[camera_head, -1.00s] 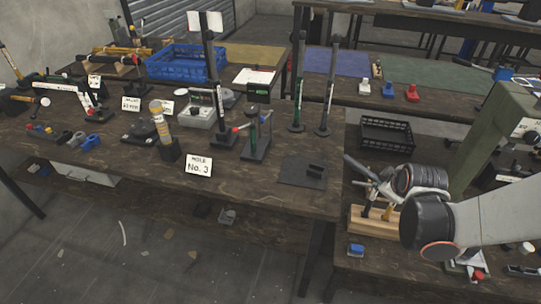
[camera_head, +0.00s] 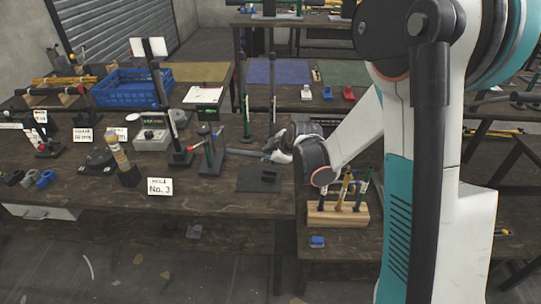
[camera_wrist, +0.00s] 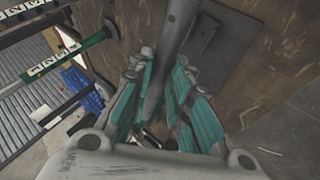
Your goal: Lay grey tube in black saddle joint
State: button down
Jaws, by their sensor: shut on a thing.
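My gripper (camera_head: 272,156) is at the front right of the middle bench, above and near a dark plate. In the wrist view, my gripper (camera_wrist: 165,95) is shut on the grey tube (camera_wrist: 172,45), which runs up out of the picture between the teal-padded fingers. In the head view the grey tube (camera_head: 245,152) sticks out to the left of the fingers. The black saddle joint (camera_head: 268,176) sits on the plate (camera_head: 250,186), just below my gripper. It also shows in the wrist view (camera_wrist: 207,34), right of the tube and apart from it in the picture.
Two upright dark posts (camera_head: 245,105) stand behind the plate. A small press (camera_head: 210,150) and a No. 3 card (camera_head: 160,187) are to its left. A wooden block holding several tools (camera_head: 338,213) stands to the right on a lower surface. A blue crate (camera_head: 133,88) is at the back left.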

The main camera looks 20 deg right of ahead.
jog(key=shift+f, duration=0.1)
notch_tip(320, 180, down, 6)
jog(key=b, duration=0.5)
jog(key=shift+f+b, duration=0.2)
jog(key=shift+b, duration=0.15)
jog(key=shift+s+f+b, duration=0.1)
jog(key=shift+f+b, duration=0.25)
jog(key=shift+f, duration=0.35)
jog(key=shift+s+f, duration=0.2)
jog(key=shift+f, duration=0.05)
jog(key=c, duration=1.6)
grip_release()
jog(key=shift+c, duration=0.2)
jog(key=shift+o, duration=1.2)
jog(key=shift+w+f, duration=0.25)
jog(key=shift+f, duration=0.05)
jog(key=shift+r, duration=0.2)
jog(key=shift+r, duration=0.15)
